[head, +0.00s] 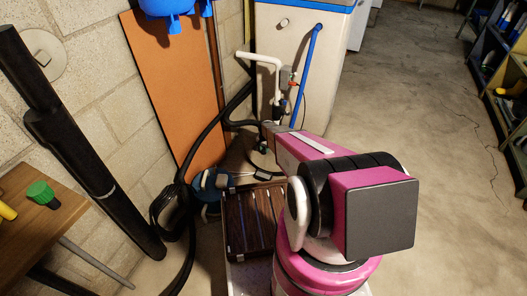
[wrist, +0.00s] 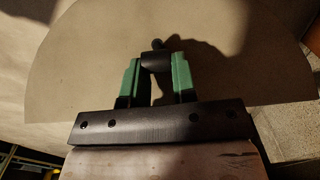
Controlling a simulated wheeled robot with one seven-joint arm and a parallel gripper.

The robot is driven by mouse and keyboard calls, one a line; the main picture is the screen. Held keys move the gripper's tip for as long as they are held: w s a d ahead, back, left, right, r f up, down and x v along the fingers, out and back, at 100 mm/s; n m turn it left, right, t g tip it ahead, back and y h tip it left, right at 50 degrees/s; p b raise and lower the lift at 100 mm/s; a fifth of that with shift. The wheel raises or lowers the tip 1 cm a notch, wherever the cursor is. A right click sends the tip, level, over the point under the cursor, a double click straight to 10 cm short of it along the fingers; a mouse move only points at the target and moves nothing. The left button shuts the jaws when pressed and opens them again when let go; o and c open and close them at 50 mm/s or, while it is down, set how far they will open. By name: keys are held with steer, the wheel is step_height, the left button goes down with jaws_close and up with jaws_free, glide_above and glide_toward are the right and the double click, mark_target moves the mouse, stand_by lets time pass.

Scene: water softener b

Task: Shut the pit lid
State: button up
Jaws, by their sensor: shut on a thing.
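A pale beige round panel, which looks like the pit lid (wrist: 85,55), fills much of the wrist view and shows a curved edge. A small black handle (wrist: 157,45) stands out from it. My gripper (wrist: 156,63) has green fingers, one on each side of the handle, and is shut on it. In the head view my gripper (head: 262,147) is small and low, beyond my pink arm, in front of the white cabinet. The lid cannot be made out clearly there, and the pit opening is not clearly visible.
A white cabinet (head: 285,55) with pipes and a blue hose (head: 306,75) stands behind. An orange board (head: 175,80) leans on the block wall. A blue round unit (head: 208,185) and black hoses lie left of my arm. Shelves (head: 515,100) stand right; the floor between is clear.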

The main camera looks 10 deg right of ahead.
steer(key=shift+w+d+f, duration=0.1)
steer(key=shift+w+d, duration=0.15)
steer(key=shift+w, duration=0.2)
steer(key=shift+w+d+f, duration=0.5)
steer(key=shift+w+f, duration=0.05)
steer(key=shift+w, duration=0.2)
steer(key=shift+w+d+f, duration=0.5)
steer(key=shift+w, duration=0.25)
steer(key=shift+w+d+f, duration=0.1)
steer(key=shift+w+f, duration=0.05)
steer(key=shift+w+d+f, duration=0.4)
steer(key=shift+w+f, duration=0.1)
steer(key=shift+f, duration=0.2)
steer(key=shift+w+d+f, duration=0.35)
steer(key=shift+w+f, duration=0.15)
steer(key=shift+f, duration=0.15)
steer(key=shift+w, duration=0.1)
